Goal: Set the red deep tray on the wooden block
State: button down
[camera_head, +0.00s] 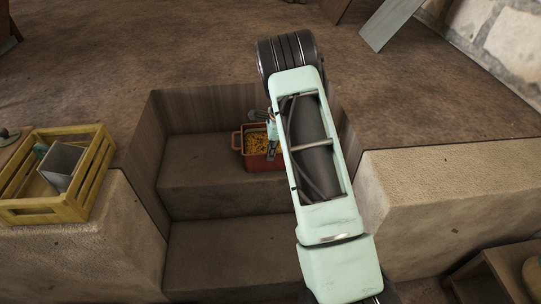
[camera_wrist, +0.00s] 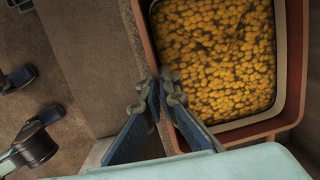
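The red deep tray (camera_head: 258,163) is full of small yellow pieces and stands on the upper step of a recess, near its back right corner. In the wrist view the tray (camera_wrist: 250,132) fills the upper right, with its yellow contents inside. My gripper (camera_head: 265,128) comes down at the tray's rim. In the wrist view my gripper (camera_wrist: 161,88) has its two fingertips close together, one on each side of the tray's left wall, and appears shut on it. My arm hides part of the tray's right side. I cannot make out which thing is the wooden block.
A yellow slatted crate (camera_head: 90,185) with a grey metal box (camera_head: 62,163) in it stands on the left ledge. The right ledge (camera_head: 455,185) is bare on top. The lower step (camera_head: 230,250) is clear. A wooden box (camera_head: 505,272) shows at bottom right.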

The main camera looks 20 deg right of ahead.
jog(key=shift+w+r, duration=0.1)
jog(key=shift+r, duration=0.05)
jog(key=c, duration=2.2)
grip_release()
jog(key=shift+f, duration=0.2)
jog(key=shift+o, duration=0.2)
jog(key=shift+r, duration=0.1)
